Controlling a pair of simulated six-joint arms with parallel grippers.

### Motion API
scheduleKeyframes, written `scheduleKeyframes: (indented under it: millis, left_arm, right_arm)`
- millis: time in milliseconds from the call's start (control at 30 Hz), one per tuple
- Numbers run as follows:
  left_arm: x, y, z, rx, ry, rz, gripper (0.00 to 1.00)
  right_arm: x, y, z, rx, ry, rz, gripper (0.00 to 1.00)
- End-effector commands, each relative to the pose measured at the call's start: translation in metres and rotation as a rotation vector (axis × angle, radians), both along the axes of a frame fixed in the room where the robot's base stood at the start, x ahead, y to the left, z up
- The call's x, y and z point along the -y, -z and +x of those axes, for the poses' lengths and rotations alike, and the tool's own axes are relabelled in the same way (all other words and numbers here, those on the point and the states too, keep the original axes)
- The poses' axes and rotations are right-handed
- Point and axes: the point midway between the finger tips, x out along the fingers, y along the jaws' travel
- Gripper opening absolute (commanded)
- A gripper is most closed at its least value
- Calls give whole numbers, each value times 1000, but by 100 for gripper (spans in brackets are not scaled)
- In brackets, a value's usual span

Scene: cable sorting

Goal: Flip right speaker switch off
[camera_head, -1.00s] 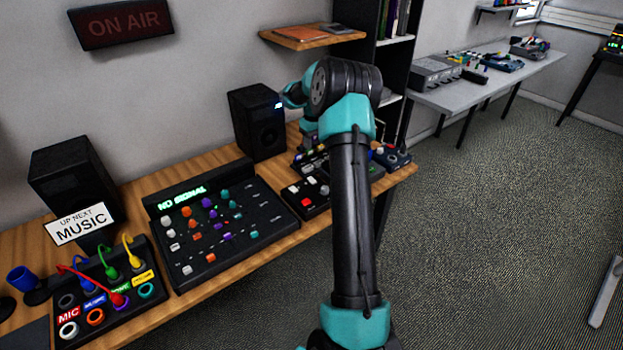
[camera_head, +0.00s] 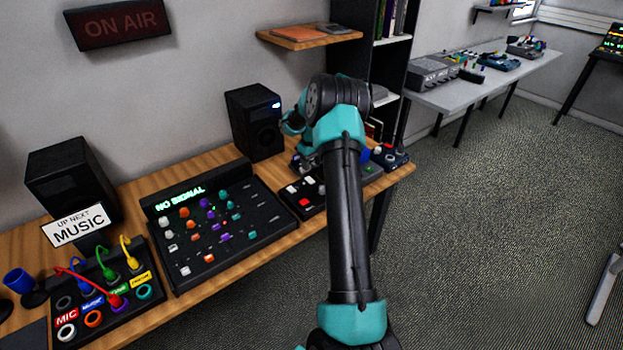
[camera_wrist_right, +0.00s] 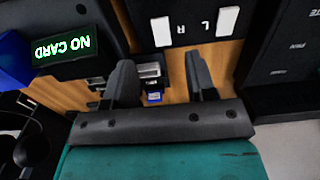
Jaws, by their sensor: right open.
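The right speaker (camera_head: 255,122) is a black box at the back of the wooden desk, left of my right arm. A small blue-white light or switch (camera_head: 275,105) glows near the top of its right side; its position cannot be read. In the right wrist view my right gripper (camera_wrist_right: 163,76) is open, with two dark fingers apart. A silver part with a blue piece (camera_wrist_right: 152,84) shows between them, and I cannot tell whether they touch it. In the head view my arm hides the fingertips. My left gripper is not in view.
A mixer (camera_head: 218,225) and a patch panel (camera_head: 105,295) with coloured cables fill the desk's front. The left speaker (camera_head: 72,180) stands behind them. In the wrist view, a "NO CARD" display (camera_wrist_right: 62,48) and white bars (camera_wrist_right: 227,20) marked L and R lie near the fingers.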

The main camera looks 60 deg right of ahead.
Motion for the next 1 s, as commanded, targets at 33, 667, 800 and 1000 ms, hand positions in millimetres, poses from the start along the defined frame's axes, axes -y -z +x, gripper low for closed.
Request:
scheduleKeyframes:
  millis: [33,667,800,1000]
  left_arm:
    - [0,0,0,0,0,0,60]
    - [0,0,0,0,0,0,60]
    - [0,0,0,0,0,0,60]
    - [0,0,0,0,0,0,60]
  right_arm:
    - [0,10,0,-2,0,2,51]
    - [0,78,0,1,1,0,51]
    - [0,78,0,0,1,0,51]
    - [0,78,0,0,0,0,38]
